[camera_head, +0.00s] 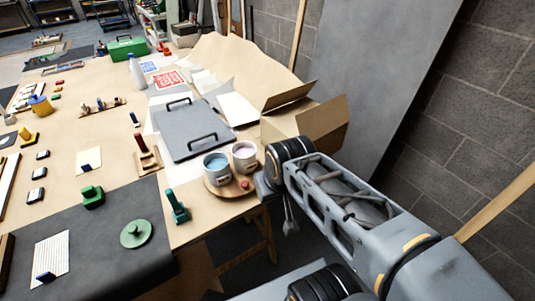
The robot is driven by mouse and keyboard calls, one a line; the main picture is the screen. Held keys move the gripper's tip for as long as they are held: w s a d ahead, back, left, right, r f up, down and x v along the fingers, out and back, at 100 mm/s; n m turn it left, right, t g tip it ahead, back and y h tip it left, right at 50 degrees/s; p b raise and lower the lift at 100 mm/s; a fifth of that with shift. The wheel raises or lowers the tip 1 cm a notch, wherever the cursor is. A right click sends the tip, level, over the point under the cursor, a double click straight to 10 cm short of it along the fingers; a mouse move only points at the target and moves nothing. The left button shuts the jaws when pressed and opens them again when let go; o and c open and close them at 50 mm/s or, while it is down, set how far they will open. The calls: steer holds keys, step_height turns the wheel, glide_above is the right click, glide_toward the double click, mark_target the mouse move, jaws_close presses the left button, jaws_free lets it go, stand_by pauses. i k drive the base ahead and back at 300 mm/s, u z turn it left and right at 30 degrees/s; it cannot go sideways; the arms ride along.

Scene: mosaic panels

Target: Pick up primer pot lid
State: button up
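A green round disc with a raised knob, which looks like a lid (136,233), lies flat on the dark mat at the front left. Two open pots stand on a round wooden board near the table's right edge. The left pot (217,174) holds something blue and the right pot (245,162) something pale. My gripper (290,226) seems to hang below my arm's wrist, beyond the table's right edge and well right of the disc. It is small and partly hidden, so its opening is unclear. I see nothing held.
A teal clamp-like tool (177,208) and a green block (92,197) stand near the disc. A grey panel with handles (190,138) and an open cardboard box (303,123) lie behind the pots. The dark mat (105,265) has bare room around the disc.

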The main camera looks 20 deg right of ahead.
mark_target(136, 233)
steer(key=u, duration=0.1)
steer(key=i, duration=0.3)
steer(key=u, duration=2)
